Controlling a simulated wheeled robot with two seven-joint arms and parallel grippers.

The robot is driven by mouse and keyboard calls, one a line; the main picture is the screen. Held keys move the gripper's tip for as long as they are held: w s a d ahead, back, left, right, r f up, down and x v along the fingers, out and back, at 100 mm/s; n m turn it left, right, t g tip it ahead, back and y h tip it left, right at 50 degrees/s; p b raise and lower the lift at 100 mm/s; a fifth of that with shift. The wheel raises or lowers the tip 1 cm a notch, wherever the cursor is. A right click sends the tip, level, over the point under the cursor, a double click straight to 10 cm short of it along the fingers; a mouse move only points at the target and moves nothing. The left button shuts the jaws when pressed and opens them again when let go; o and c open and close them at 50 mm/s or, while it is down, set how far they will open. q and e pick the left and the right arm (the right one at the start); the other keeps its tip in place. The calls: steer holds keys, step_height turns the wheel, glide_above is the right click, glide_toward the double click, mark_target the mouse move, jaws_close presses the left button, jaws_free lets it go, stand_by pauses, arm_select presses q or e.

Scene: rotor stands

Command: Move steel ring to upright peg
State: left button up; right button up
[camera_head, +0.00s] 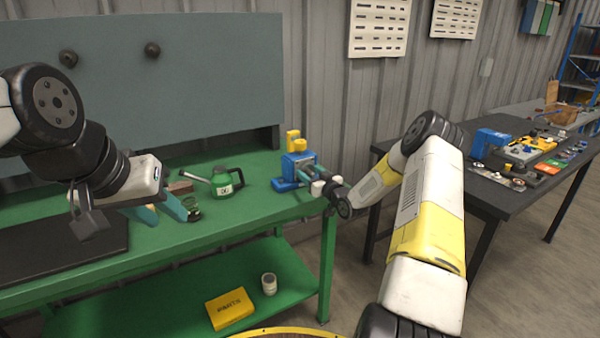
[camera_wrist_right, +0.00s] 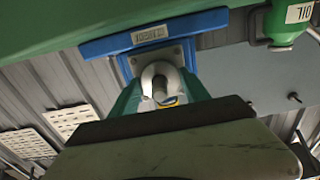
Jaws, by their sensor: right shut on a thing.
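A blue stand (camera_head: 297,165) with yellow parts on top stands at the right end of the green bench. In the right wrist view, its blue base (camera_wrist_right: 155,36) and a grey plate show, picture turned over. A grey curved steel ring (camera_wrist_right: 160,74) lies between the teal fingers of my right gripper (camera_wrist_right: 158,90), around or in front of a small yellow-marked part. In the head view my right gripper (camera_head: 308,170) is at the stand, hiding the ring; the jaws appear shut on it. I cannot tell which part is the upright peg. My left gripper (camera_head: 170,211) is open and empty above the bench.
A green oil can (camera_head: 226,181) stands on the bench between my grippers. A dark mat (camera_head: 60,250) lies at the left. A yellow parts box (camera_head: 229,308) and a white-lidded jar (camera_head: 269,284) are on the lower shelf. A dark table (camera_head: 500,205) stands at the right.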

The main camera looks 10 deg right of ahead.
steer(key=v, duration=0.8)
steer(key=shift+s, duration=0.2)
stand_by(0.4)
steer(key=shift+r, duration=0.1)
